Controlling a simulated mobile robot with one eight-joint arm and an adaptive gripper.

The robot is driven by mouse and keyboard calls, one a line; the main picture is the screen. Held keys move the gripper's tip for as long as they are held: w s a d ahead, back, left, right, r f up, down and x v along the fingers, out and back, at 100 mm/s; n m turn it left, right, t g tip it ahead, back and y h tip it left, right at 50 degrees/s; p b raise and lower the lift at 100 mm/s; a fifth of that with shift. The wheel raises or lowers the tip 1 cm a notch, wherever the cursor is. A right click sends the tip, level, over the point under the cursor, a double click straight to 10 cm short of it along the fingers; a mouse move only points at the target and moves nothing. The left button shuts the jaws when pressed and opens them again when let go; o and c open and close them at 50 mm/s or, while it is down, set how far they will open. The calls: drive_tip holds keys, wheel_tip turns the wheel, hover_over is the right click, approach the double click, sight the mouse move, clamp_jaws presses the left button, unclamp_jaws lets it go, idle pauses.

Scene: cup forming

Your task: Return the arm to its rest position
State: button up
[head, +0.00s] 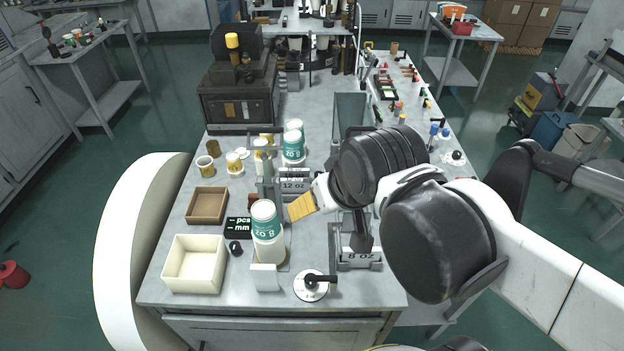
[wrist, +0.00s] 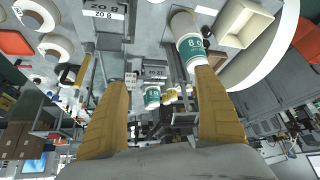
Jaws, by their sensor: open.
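My gripper (head: 301,207) is above the bench, just right of a green and white 8 oz cup stack (head: 265,220). In the wrist view, my gripper's two yellow fingers (wrist: 162,115) are wide apart with nothing between them close up. The 8 oz cup stack also shows in the wrist view (wrist: 191,47), beside the right finger; I cannot tell whether they touch. My arm comes in from the right and covers part of the bench behind the 8 OZ label (head: 361,257).
A cream tray (head: 195,263) and a brown tray (head: 207,205) stand at left. More cups (head: 293,143) stand behind near the 12 OZ label (head: 295,184). A dial with a black handle (head: 311,286) sits at the front. A dark machine (head: 238,90) is at back left.

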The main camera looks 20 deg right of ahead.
drive_tip(key=shift+s+d+f+t, duration=0.15)
drive_tip(key=shift+s+d+t, duration=0.25)
drive_tip(key=shift+s, duration=0.2)
wheel_tip(320, 180, down, 17)
drive_tip(key=b, duration=1.7)
